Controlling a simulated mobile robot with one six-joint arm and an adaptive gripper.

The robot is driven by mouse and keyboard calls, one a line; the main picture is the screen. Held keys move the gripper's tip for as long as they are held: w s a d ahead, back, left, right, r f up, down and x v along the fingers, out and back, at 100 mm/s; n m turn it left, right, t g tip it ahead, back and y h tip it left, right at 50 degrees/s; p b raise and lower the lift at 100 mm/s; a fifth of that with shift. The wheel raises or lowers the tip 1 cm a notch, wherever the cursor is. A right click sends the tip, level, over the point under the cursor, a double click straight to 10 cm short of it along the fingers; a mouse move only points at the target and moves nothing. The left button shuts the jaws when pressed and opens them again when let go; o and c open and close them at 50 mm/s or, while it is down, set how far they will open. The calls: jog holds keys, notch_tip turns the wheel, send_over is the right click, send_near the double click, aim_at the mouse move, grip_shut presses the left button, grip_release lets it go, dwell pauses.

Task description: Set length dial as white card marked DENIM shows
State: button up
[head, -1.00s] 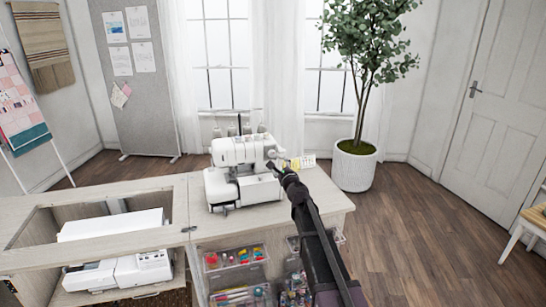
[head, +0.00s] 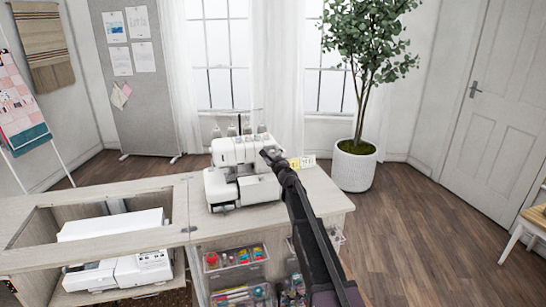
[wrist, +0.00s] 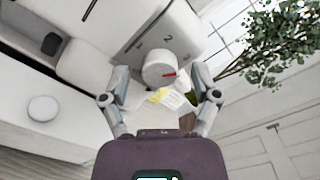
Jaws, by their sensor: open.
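The length dial (wrist: 159,72) is a round white knob with a red pointer mark on the end of the white serger (head: 236,154). In the wrist view it sits between the two open fingers of my gripper (wrist: 160,92), with a gap on each side. A printed "2" shows on the housing beside it. In the head view my gripper (head: 272,154) is at the right side of the serger. A white card (head: 308,161) and a yellow card (head: 295,163) stand behind it; their writing is too small to read. Both cards are partly visible beyond the dial in the wrist view.
The serger stands on a pale cabinet top (head: 330,197). A second white machine (head: 115,225) sits in the open well at left. Clear drawers (head: 236,256) hold sewing supplies below. A potted tree (head: 354,165) stands behind at right.

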grip_shut()
jog(key=shift+n, duration=0.4)
jog(key=n, duration=1.1)
jog(key=shift+w+r, duration=0.1)
dwell(0.5)
